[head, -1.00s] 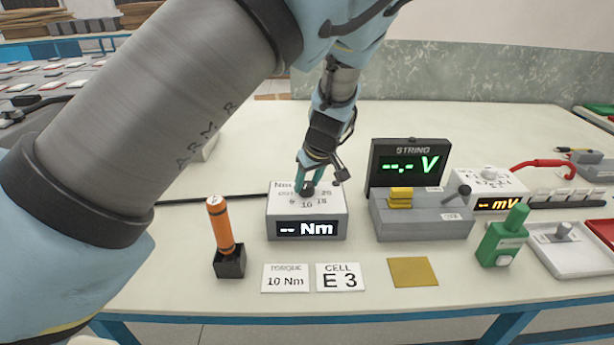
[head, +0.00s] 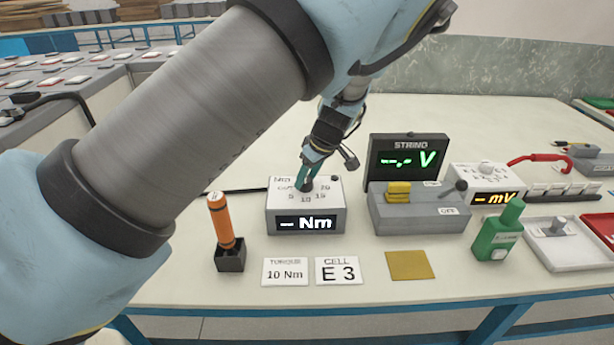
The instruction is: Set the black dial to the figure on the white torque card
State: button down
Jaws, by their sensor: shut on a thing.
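The torque box (head: 306,210) is a white-topped grey box with figures printed around its dial and a display reading "-- Nm". The black dial (head: 306,187) on its top is mostly hidden by my gripper (head: 306,180). My gripper comes down from above and is shut on the dial. Which figure the dial points to cannot be made out. The white torque card (head: 285,272) lies on the table in front of the box and reads "10 Nm".
A cell card (head: 337,271) reads "E 3". An orange-handled tool (head: 221,222) stands in a black holder to the left. The STRING meter (head: 409,158), a grey switch box (head: 420,211) and a green tool (head: 500,232) are on the right. A brass-coloured plate (head: 410,265) lies in front.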

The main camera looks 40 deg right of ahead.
jog(key=shift+c, duration=1.7)
grip_release()
jog(key=b+v, duration=0.3)
jog(key=v, duration=0.7)
jog(key=shift+r, duration=0.35)
jog(key=shift+s+d, duration=0.1)
jog(key=shift+s, duration=0.05)
